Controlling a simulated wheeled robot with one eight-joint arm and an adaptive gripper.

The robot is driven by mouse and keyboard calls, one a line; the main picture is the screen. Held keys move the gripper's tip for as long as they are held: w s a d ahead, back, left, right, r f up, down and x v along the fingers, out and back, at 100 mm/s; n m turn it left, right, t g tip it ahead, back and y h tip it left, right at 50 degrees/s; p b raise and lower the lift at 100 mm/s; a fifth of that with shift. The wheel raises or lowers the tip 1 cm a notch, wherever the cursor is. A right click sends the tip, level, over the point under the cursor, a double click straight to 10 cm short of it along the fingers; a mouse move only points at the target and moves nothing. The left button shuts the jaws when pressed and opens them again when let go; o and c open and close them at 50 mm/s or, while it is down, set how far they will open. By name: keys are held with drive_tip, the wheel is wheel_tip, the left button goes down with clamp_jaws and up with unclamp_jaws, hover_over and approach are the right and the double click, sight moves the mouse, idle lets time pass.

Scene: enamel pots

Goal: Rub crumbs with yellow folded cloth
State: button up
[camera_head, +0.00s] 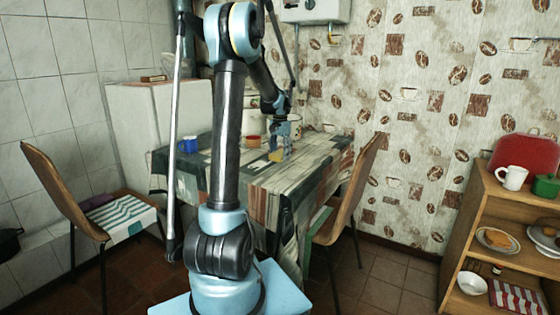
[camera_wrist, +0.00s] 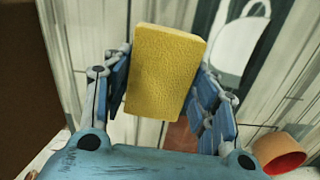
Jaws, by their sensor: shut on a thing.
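The yellow folded cloth (camera_wrist: 165,70) is a thick block in the middle of the wrist view. My gripper (camera_wrist: 163,95) is shut on it, with a blue finger on each side. In the head view the cloth (camera_head: 276,155) shows as a small yellow patch at my gripper (camera_head: 283,147), over the right part of the table (camera_head: 230,170). I cannot tell whether the cloth touches the table top. I can make out no crumbs in either view.
A blue mug (camera_head: 188,145) and an orange cup (camera_head: 253,141) stand on the table. Chairs stand left (camera_head: 55,185) and right (camera_head: 352,200). A wooden shelf (camera_head: 470,220) with dishes is far right.

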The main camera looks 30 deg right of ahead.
sight(280, 153)
drive_tip(key=shift+r, duration=2.2)
